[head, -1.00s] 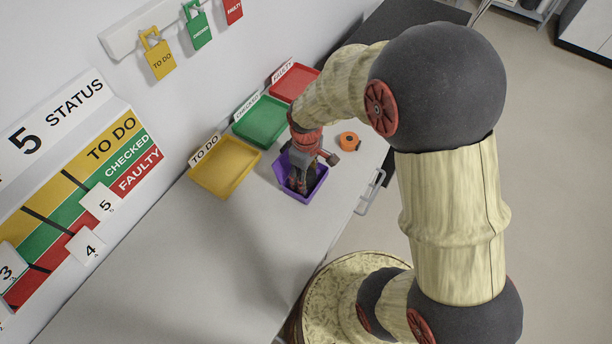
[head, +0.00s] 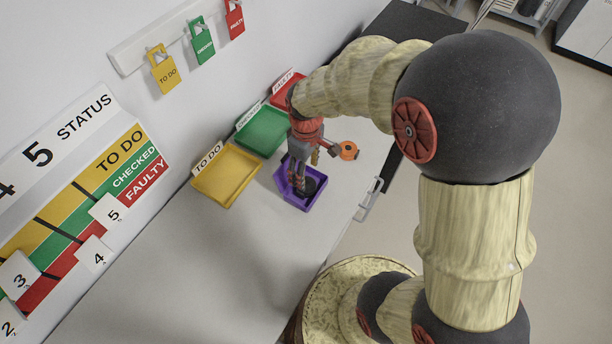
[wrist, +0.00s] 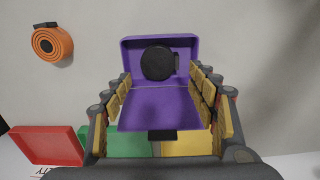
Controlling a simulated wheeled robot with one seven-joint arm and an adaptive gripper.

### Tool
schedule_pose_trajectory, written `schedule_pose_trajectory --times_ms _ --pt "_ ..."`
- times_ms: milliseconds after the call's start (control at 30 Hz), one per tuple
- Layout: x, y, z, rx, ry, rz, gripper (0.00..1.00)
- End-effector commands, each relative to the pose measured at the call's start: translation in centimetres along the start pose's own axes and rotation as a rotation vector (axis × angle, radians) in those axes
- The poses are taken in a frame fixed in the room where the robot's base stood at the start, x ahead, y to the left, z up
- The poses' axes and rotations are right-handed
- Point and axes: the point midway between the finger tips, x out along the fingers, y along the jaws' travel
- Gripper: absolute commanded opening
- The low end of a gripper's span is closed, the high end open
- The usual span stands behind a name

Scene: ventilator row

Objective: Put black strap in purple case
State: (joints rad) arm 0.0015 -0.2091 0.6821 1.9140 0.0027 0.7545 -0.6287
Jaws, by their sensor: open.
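The purple case (head: 304,203) sits open on the white counter, near its front edge. The black strap (wrist: 157,63), a round dark coil, lies inside it toward the far end in the wrist view. It also shows as a dark shape in the case in the head view (head: 313,186). My gripper (head: 299,187) is over the case, fingers pointing down. In the wrist view my gripper (wrist: 161,82) has its fingers wide apart, one row on each side of the case, with nothing between the pads. The finger tips partly cover the case in the head view.
An orange strap roll (head: 348,150) lies on the counter right of my gripper. Yellow (head: 227,176), green (head: 262,131) and red (head: 284,92) trays line the wall side. The counter in front of the yellow tray is clear.

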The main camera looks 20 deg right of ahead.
Motion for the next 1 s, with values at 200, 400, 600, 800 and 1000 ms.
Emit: schedule_pose_trajectory --times_ms 200,400,600,800,1000 --pt "-3.0 0.0 0.0 0.0 -0.001 -0.001 0.59" --pt "-5.8 -0.2 0.3 0.037 0.029 0.02 0.59" --pt "-14.7 -2.2 3.1 0.23 0.174 0.098 0.59" --pt "-21.4 -5.7 7.8 0.456 0.349 0.147 0.59" --pt "-23.6 -7.9 10.8 0.586 0.455 0.156 0.59"
